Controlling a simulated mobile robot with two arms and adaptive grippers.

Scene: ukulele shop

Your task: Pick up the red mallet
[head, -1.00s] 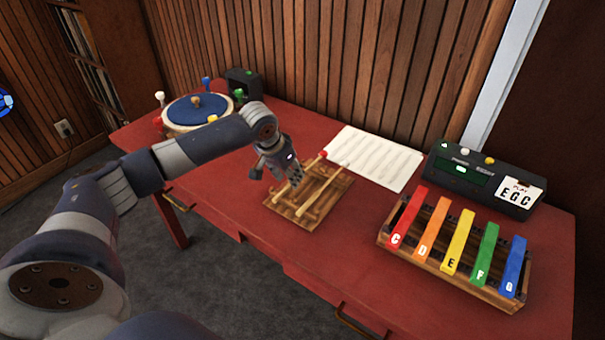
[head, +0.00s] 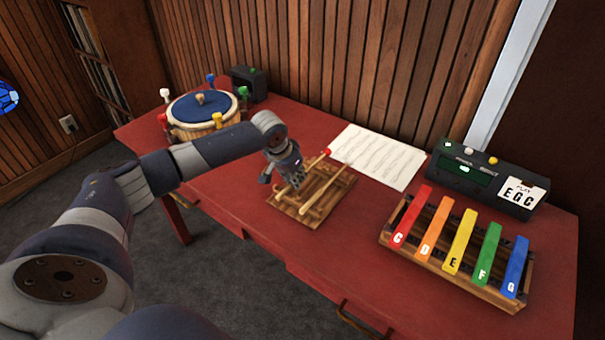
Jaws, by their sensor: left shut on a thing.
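The red mallet (head: 317,161) has a thin wooden handle and a small red head, over the slatted wooden rack (head: 341,196) near the middle of the red table. My left gripper (head: 294,182) points down over the rack's left part and is shut on the mallet's handle. The fingers hide the lower part of the handle, and I cannot tell whether the mallet is clear of the rack. A second wooden mallet (head: 322,192) lies on the rack just to the right. My right gripper is not in view.
A sheet of music (head: 378,155) lies behind the rack. A colored bar xylophone (head: 458,245) and a black display box (head: 480,175) stand at the right. A blue-topped drum (head: 200,105) with colored pegs and a dark box (head: 248,83) stand at the back left.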

